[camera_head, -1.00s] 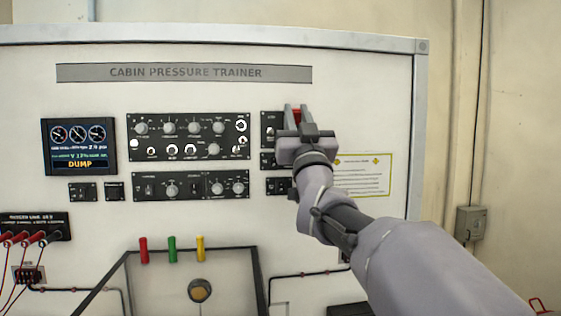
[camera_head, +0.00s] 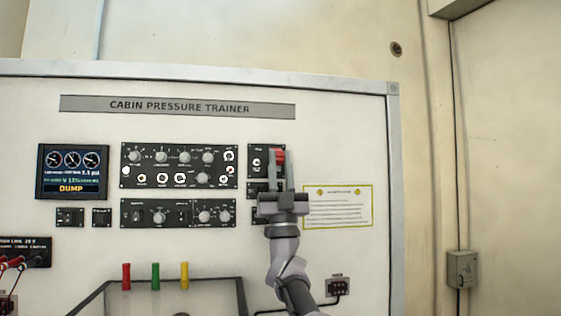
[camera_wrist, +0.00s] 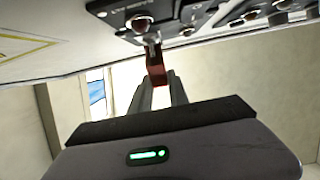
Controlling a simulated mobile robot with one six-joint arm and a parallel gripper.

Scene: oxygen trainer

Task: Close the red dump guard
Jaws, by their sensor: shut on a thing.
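The red dump guard (camera_head: 279,157) shows at the upper right of the trainer panel, on a small black switch plate (camera_head: 256,152). It stands out from the panel between my fingertips. My gripper (camera_head: 278,160) is shut on the guard from below. In the wrist view the red guard (camera_wrist: 155,66) sticks out from the black plate, and the fingers of my gripper (camera_wrist: 158,78) meet it. A silver part shows between the guard and the plate. The screen (camera_head: 72,171) at the left reads DUMP in orange.
Black knob panels (camera_head: 180,166) lie to the left of the switch plate. A yellow-edged notice (camera_head: 338,206) is to the right of my gripper. Red, green and yellow handles (camera_head: 155,276) stand below. The wall to the right is mostly clear.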

